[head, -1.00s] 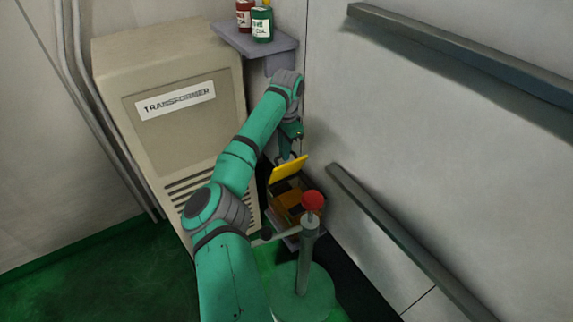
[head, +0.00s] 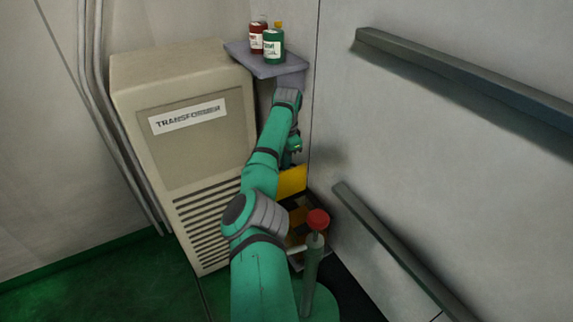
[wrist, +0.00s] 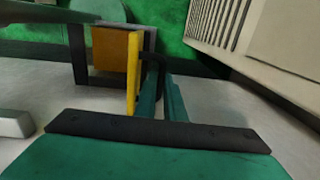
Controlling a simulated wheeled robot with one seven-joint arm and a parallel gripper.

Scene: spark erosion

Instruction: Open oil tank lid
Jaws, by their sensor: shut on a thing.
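The oil tank (head: 301,217) stands low in the corner, partly hidden behind my arm and a red-topped post. Its yellow lid (head: 292,181) stands raised, steeply tilted, in the head view. In the wrist view, the lid (wrist: 132,75) shows as a narrow yellow edge beside an orange surface and a dark frame. My gripper (wrist: 161,85) is shut on the lid's black handle (wrist: 153,63), with its green fingers beside the lid. In the head view, the fingertips are too small and hidden to make out clearly.
A beige transformer cabinet (head: 185,135) stands left of my arm. A grey shelf (head: 265,62) with red and green containers is above. The red-topped post (head: 312,265) stands close at the right, near the wall rail (head: 390,245). Green floor (head: 100,280) is clear at left.

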